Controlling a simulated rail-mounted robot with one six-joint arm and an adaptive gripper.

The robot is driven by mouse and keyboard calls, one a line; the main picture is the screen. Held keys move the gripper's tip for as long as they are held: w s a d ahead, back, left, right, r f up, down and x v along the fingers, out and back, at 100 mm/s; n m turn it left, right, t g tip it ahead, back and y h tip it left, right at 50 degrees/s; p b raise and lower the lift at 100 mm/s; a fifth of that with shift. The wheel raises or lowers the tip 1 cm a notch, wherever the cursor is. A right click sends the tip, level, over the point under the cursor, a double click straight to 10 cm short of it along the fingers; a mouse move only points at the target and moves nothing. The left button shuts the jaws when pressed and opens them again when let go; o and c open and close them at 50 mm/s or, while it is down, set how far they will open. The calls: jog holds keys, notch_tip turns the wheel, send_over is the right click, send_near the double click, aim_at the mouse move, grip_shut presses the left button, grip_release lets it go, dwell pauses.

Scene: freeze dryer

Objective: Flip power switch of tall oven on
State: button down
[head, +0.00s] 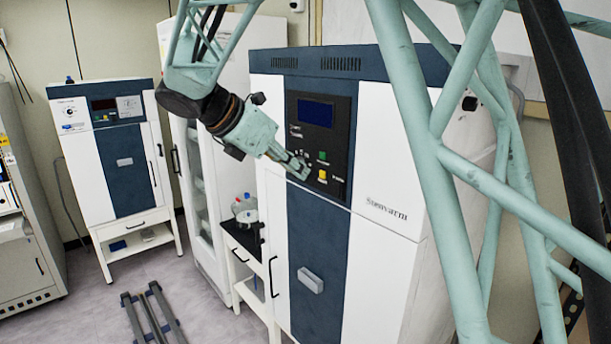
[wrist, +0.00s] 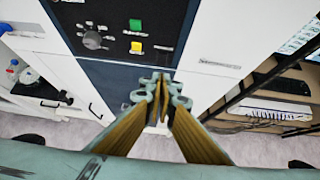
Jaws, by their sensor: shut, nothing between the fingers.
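The tall oven (head: 385,140) is white with a dark blue middle band and stands at the centre of the head view. Its black control panel (head: 318,135) has a blue display, a knob, a green button (head: 322,157) and a yellow one (head: 322,175). The wrist view also shows the knob (wrist: 93,38), the green button (wrist: 135,25) and the yellow button (wrist: 137,47). My gripper (head: 301,170) is shut and empty in front of the panel's lower part. In the wrist view its fingertips (wrist: 160,88) appear just below the panel. I cannot tell whether they touch the oven.
A smaller oven (head: 110,125) stands at the back left. A white cabinet (head: 207,200) and a small black-topped table (head: 240,236) with bottles are left of the tall oven. Metal rails (head: 150,318) lie on the floor. My teal frame covers the head view's right side.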

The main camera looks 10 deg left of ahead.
jog(key=shift+s+f+g+b, duration=0.1)
jog(key=shift+f+g+b, duration=0.3)
jog(key=shift+b, duration=0.95)
jog(key=shift+s+f+y+b, duration=0.1)
jog(key=shift+f+y+b, duration=0.2)
jog(key=shift+b, duration=0.35)
send_near(335, 197)
notch_tip(335, 197, down, 4)
jog(key=shift+w+d+f+p, duration=0.2)
jog(key=shift+w+d+p, duration=0.2)
jog(key=shift+w+d, duration=1.1)
